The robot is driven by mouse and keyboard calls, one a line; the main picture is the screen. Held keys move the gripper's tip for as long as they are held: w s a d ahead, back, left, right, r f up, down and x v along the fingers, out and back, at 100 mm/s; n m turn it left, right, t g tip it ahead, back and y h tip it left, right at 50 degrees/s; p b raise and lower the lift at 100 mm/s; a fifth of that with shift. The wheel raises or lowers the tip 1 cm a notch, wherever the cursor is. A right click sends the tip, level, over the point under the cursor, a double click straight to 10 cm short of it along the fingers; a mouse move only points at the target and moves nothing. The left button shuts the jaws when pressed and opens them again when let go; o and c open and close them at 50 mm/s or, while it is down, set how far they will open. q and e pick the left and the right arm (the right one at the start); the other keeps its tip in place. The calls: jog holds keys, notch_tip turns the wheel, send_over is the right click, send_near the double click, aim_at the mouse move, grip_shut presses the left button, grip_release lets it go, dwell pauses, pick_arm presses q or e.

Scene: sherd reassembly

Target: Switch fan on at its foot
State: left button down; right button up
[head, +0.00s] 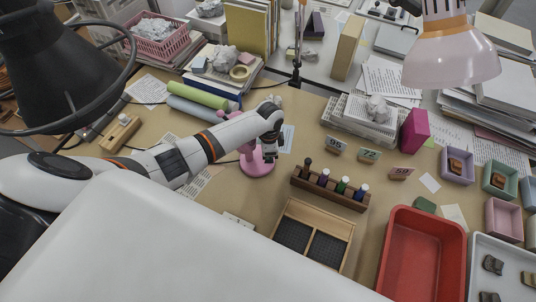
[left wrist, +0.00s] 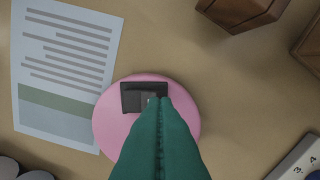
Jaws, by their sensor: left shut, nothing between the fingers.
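The fan's round pink foot (head: 258,167) stands on the table near the middle of the head view, with my left arm in front of much of the fan. In the left wrist view the pink foot (left wrist: 112,125) carries a dark switch block (left wrist: 131,97). My left gripper (left wrist: 160,101) has its green fingers pressed together with nothing between them. Its tips overlap the switch's lower right part; whether they touch it I cannot tell. In the head view my left gripper (head: 270,150) is small and just above the foot. My right gripper is not in view.
A printed sheet (left wrist: 65,75) lies left of the foot. A wooden rack of small bottles (head: 330,188) stands to the right in the head view. Rolled green and blue tubes (head: 200,96) lie behind my arm. A red tray (head: 425,255) is at front right.

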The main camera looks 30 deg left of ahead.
pick_arm(q)
jog(key=shift+f+b, duration=0.4)
jog(key=shift+f, duration=0.15)
notch_tip(320, 180, up, 7)
jog(key=p, duration=0.7)
dwell(0.3)
dwell(0.4)
